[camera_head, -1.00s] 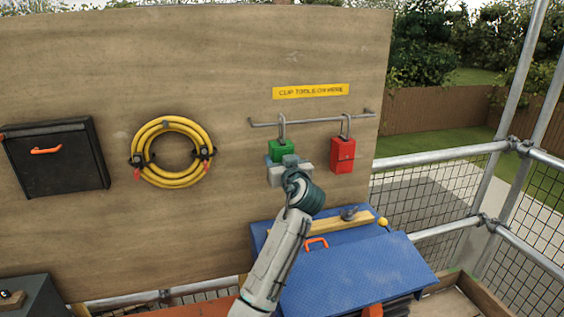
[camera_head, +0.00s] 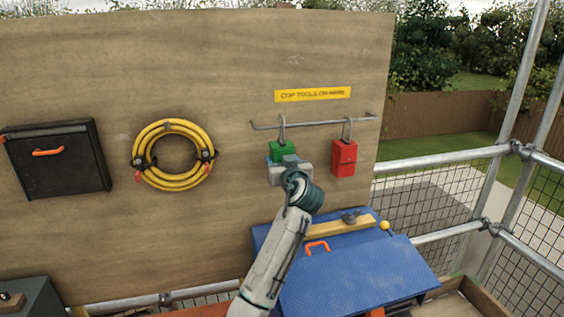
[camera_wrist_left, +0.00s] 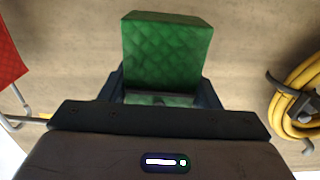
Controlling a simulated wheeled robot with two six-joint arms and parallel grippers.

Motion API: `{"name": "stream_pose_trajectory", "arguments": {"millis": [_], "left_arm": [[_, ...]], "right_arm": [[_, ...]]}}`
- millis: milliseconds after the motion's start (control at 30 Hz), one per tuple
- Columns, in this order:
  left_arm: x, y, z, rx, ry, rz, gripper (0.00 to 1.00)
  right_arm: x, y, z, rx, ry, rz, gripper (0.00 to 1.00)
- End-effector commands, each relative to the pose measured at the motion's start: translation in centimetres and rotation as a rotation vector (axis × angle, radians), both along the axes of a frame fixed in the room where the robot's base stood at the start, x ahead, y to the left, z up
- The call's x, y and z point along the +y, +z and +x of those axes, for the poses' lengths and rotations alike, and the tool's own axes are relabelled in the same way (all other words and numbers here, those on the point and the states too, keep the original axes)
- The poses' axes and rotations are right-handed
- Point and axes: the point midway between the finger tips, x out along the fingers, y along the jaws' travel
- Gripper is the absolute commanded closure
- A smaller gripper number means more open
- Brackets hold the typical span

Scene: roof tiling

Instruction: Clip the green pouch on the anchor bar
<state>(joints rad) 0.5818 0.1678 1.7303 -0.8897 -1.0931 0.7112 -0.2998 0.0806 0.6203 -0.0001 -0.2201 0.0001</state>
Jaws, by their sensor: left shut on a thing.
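The green pouch (camera_head: 284,152) is upright at the board, with its grey hook (camera_head: 282,126) at the left part of the anchor bar (camera_head: 314,122). The hook's top rises above the bar; I cannot tell whether it bears on it. My left gripper (camera_head: 282,163) is shut on the lower part of the pouch from the front. In the left wrist view the quilted green pouch (camera_wrist_left: 166,50) stands out between the dark fingers (camera_wrist_left: 160,88); its hook is hidden there. My right gripper is out of view.
A red pouch (camera_head: 343,157) hangs on the bar just right of the green one. A yellow label (camera_head: 312,94) is above the bar. A coiled yellow hose (camera_head: 148,180) and a black box (camera_head: 55,170) are on the board's left. A blue box (camera_head: 350,278) stands below.

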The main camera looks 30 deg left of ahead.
Motion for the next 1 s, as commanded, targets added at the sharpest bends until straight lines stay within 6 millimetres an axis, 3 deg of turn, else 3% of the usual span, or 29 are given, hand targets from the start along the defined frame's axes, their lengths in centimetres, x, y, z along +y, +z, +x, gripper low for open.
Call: {"name": "stream_pose_trajectory", "arguments": {"millis": [1000], "left_arm": [[1.4,0.0,1.2,-0.003,0.0,0.002,0.79]], "right_arm": [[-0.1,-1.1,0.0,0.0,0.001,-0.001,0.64]]}}
